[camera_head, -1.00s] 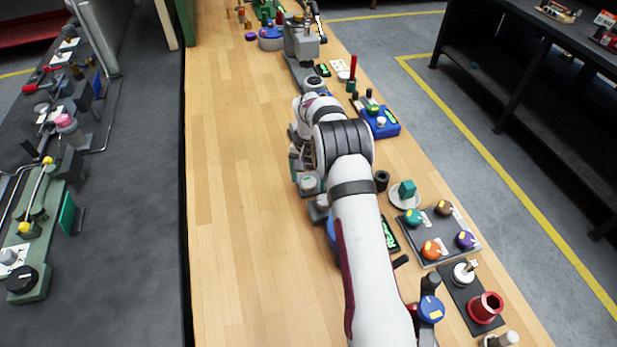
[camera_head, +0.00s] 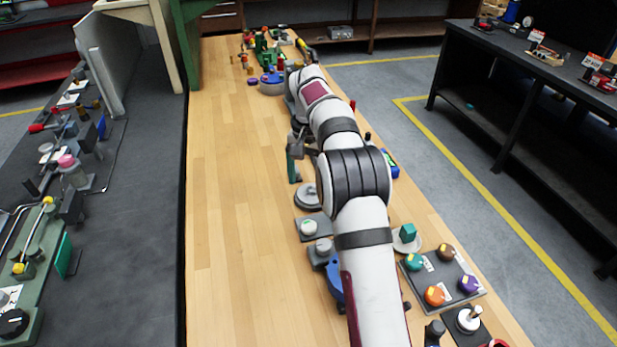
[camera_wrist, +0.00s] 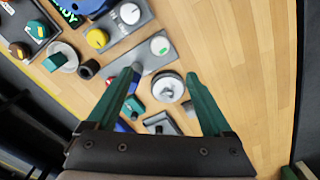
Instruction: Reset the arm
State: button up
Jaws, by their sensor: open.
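My gripper (camera_wrist: 159,76) shows in the wrist view with its two green fingers spread apart and nothing between them. It points down over the wooden bench (camera_wrist: 240,70). Between and beyond the fingers are a round grey disc with a raised handle (camera_wrist: 168,88) and a grey plate with a white dial (camera_wrist: 158,46). In the head view a green finger of my gripper (camera_head: 294,164) shows left of my arm, above the bench. The disc (camera_head: 308,197) and the white-knobbed plate (camera_head: 309,228) stand nearer the camera. My arm hides part of the bench behind it.
A grey panel with several coloured knobs (camera_head: 462,292) and a teal cube on a white dish (camera_head: 407,234) lie right of my arm. Several devices (camera_head: 270,72) stand at the far end. The bench's left side (camera_head: 230,200) is clear.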

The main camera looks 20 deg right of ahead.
jog(key=s+a+r+n, duration=0.1)
jog(key=s+a+r, duration=0.3)
jog(key=s, duration=0.5)
jog(key=s+a+r, duration=0.2)
jog(key=s+r, duration=0.3)
jog(key=s, duration=0.3)
jog(key=s+a+f+y, duration=0.1)
jog(key=s+f, duration=0.1)
jog(key=s, duration=0.9)
jog(key=s+a+f, duration=0.2)
jog(key=s+f, duration=0.1)
jog(key=s, duration=0.8)
jog(key=shift+s+a+n+y, duration=0.3)
jog(key=shift+s+y, duration=0.05)
jog(key=shift+y, duration=0.05)
